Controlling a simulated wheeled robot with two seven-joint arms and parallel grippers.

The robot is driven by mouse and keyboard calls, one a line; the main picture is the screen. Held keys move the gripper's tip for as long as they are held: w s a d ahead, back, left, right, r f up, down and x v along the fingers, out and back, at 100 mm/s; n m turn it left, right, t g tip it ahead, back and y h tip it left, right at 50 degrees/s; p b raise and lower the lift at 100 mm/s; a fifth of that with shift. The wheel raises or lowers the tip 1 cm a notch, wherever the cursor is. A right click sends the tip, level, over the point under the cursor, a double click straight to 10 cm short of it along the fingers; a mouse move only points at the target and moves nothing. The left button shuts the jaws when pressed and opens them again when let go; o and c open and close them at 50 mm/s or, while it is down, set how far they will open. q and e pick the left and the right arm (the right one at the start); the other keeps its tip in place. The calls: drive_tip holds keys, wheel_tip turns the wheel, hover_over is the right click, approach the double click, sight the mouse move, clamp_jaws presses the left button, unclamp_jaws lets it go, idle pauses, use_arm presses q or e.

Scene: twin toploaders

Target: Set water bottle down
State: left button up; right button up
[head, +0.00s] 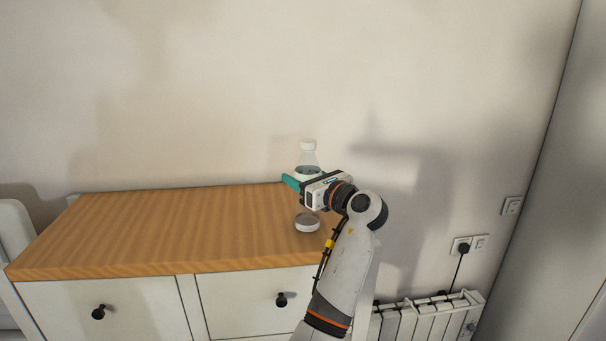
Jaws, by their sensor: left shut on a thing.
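A clear water bottle (308,158) with a white cap stands upright at the right end of the wooden dresser top, near the wall. My left gripper (293,182) has teal fingers and is shut on the bottle's body. My right gripper is not in view.
A small round white item with a dark top (307,227) sits near the front right edge of the dresser top (150,232), below my gripper. The left and middle of the top are clear. A radiator (430,318) stands right of the dresser.

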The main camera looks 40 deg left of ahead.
use_arm(q)
drive_tip(key=shift+a+f, duration=0.1)
drive_tip(key=shift+a, duration=0.05)
drive_tip(key=o, duration=0.9)
drive_tip(key=shift+f, duration=0.15)
drive_tip(key=o, duration=0.4)
drive_tip(key=shift+o, duration=0.2)
drive_tip(key=s+d+b, duration=0.1)
drive_tip(key=d+b, duration=0.3)
drive_tip(key=d, duration=0.8)
drive_tip(key=shift+s+r+b, duration=0.2)
drive_tip(key=shift+r+b, duration=0.05)
drive_tip(key=shift+b, duration=0.15)
